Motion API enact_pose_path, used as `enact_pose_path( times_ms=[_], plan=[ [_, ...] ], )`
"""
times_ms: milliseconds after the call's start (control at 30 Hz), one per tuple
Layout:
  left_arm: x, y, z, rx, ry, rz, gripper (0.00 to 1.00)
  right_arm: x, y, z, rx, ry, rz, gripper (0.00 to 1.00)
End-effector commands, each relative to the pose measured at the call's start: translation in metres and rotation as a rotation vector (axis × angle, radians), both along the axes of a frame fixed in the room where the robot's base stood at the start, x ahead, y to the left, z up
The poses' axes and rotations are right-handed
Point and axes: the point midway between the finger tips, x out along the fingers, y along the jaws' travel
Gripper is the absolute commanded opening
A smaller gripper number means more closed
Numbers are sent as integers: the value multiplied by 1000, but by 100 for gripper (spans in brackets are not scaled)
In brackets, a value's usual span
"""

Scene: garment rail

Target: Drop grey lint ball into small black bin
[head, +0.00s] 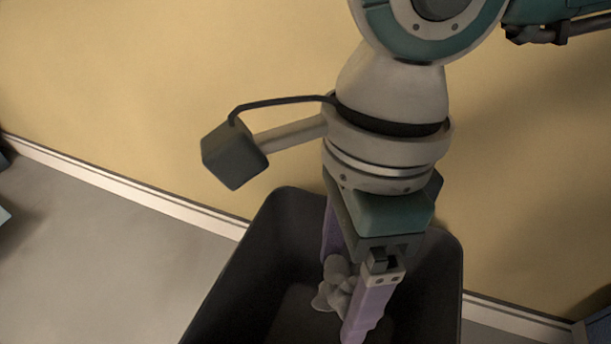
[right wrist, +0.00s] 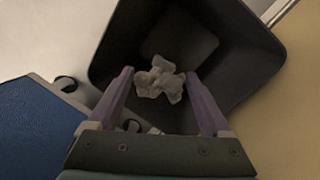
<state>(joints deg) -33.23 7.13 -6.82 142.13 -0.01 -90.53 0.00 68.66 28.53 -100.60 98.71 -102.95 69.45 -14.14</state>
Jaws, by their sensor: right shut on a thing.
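The grey lint ball (head: 336,283) is a lumpy pale clump between the purple fingers of my right gripper (head: 345,290). My right gripper is shut on it and points down into the mouth of the small black bin (head: 240,270). In the right wrist view the lint ball (right wrist: 160,80) sits between the fingertips, with the dark inside of the bin (right wrist: 235,50) behind it. The near finger hides part of the lint ball in the head view. My left gripper is not in view.
The bin stands on the grey floor (head: 100,240) close to the yellow wall (head: 130,90) and its white skirting (head: 130,190). A blue-topped thing (right wrist: 35,125) is beside the bin in the right wrist view. Open floor lies to the left of the bin.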

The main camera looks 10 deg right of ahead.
Motion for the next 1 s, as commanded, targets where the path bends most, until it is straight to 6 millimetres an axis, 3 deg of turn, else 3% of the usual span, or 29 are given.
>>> enact_pose_path(
  times_ms=[233,267,400,667,1000],
  plan=[
    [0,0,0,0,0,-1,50,0,0,0,0,-1,1,30],
    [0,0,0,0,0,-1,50,0,0,0,0,-1,1,86],
    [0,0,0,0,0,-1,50,0,0,0,0,0,1,100],
    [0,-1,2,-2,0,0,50,1,0,3,0,-1,0,100],
    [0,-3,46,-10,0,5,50,9,-7,67,1,-2,0,100]
  ],
)
